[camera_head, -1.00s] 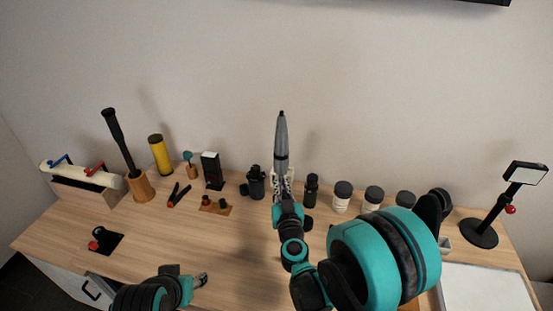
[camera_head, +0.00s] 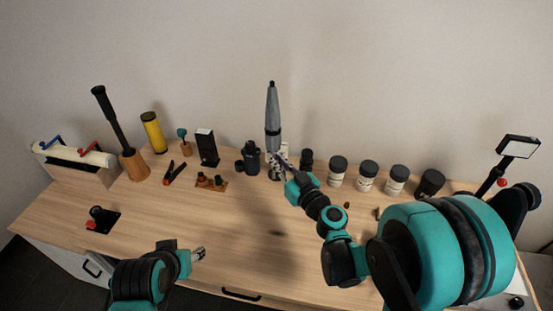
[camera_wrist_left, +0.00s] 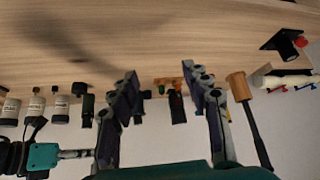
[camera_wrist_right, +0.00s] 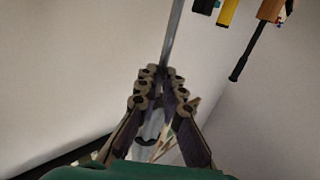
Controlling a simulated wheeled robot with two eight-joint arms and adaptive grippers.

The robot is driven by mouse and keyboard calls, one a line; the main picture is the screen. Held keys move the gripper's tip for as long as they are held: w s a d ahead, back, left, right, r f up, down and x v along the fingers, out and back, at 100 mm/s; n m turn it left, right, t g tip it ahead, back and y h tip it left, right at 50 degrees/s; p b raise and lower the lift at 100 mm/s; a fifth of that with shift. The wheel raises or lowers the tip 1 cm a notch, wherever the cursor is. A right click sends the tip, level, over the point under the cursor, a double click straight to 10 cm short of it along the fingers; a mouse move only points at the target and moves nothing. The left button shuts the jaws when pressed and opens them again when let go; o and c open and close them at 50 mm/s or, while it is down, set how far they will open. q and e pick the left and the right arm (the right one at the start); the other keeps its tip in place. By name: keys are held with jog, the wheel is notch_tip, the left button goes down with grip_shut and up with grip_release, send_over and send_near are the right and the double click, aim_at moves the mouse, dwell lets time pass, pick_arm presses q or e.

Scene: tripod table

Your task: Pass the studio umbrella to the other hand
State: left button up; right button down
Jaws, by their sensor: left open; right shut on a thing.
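The studio umbrella (camera_head: 273,112) is folded, grey with a dark tip, and stands nearly upright above the back of the table. My right gripper (camera_head: 280,163) is shut on its lower part. In the right wrist view a thin silver shaft (camera_wrist_right: 175,35) runs up from between the fingers of my right gripper (camera_wrist_right: 160,85), and a pale part shows below them. My left gripper (camera_head: 199,255) is open and empty above the front of the table, to the left of the umbrella. Its spread fingers show in the left wrist view (camera_wrist_left: 165,85), with nothing between them.
On the wooden table (camera_head: 235,245), a black-handled thing in a wooden holder (camera_head: 135,165), a yellow cylinder (camera_head: 153,132), black binoculars (camera_head: 249,158) and several lidded jars (camera_head: 367,176) line the back. A lamp-like stand (camera_head: 517,147) is at right. The middle is mostly clear.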

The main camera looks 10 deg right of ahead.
pick_arm(q)
jog(key=shift+o, duration=1.1)
jog(key=shift+w+r, duration=0.1)
jog(key=shift+r, duration=0.05)
notch_tip(320, 180, up, 28)
jog(key=m+g+y, duration=0.2)
jog(key=m+g, duration=0.1)
jog(key=m, duration=2.9)
send_over(270, 133)
jog(key=s+d, duration=0.2)
jog(key=s, duration=0.3)
jog(key=shift+h, duration=0.3)
jog(key=x, duration=1)
jog(key=shift+w+a+f, duration=0.25)
jog(key=shift+f, duration=0.05)
pick_arm(e)
jog(key=s+r+n+g+y, duration=0.1)
jog(key=y, duration=0.1)
jog(key=s+r+n+g+y, duration=0.1)
jog(key=n+g+y, duration=0.1)
jog(key=shift+s+a+r, duration=0.15)
jog(key=shift+s, duration=0.25)
